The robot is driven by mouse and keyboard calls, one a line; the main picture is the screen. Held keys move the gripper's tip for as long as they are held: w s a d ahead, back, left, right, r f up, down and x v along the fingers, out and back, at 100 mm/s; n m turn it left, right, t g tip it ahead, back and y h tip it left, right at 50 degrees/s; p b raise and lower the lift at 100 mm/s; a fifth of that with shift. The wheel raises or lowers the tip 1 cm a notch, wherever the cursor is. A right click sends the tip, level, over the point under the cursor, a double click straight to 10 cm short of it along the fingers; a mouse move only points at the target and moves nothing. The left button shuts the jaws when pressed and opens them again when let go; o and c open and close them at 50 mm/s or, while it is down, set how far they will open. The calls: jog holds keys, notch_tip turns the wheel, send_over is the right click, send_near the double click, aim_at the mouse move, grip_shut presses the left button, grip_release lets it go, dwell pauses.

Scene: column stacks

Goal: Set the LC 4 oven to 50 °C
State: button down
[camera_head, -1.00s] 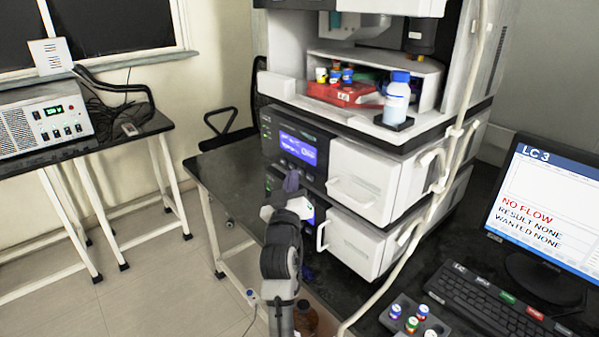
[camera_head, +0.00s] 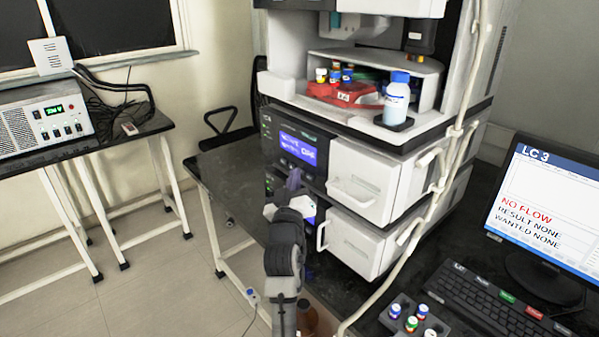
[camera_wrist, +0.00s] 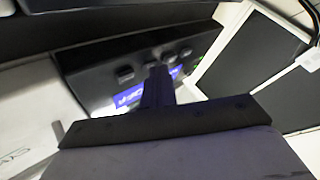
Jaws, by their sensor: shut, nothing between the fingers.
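Two stacked modules with dark front panels stand in the middle of the head view. The upper one has a lit blue display (camera_head: 298,148) with white text too small to read surely. The lower one has a similar panel, its display mostly hidden behind my gripper (camera_head: 293,180). My gripper is shut and empty, its fingertips close in front of the lower panel. In the wrist view the shut fingers (camera_wrist: 158,84) cover part of a blue display (camera_wrist: 130,97), beside a row of small dark buttons (camera_wrist: 150,66). I cannot tell whether they touch, nor which module is LC 4.
White drawers (camera_head: 370,185) with handles project right of the panels. A white tube (camera_head: 437,190) runs down the stack's right side. A monitor (camera_head: 540,200) reading LC 3, NO FLOW stands at right, with a keyboard (camera_head: 500,305) and vial rack (camera_head: 405,312). Black bench (camera_head: 222,172) is clear at left.

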jog(key=shift+a, duration=0.1)
jog(key=shift+s+a+b, duration=0.35)
jog(key=shift+s+a, duration=0.15)
jog(key=shift+a, duration=0.05)
jog(key=s+a+b, duration=0.1)
jog(key=a, duration=0.1)
jog(key=s+a+b, duration=0.1)
jog(key=s+a, duration=0.1)
dwell(0.6)
dwell(0.4)
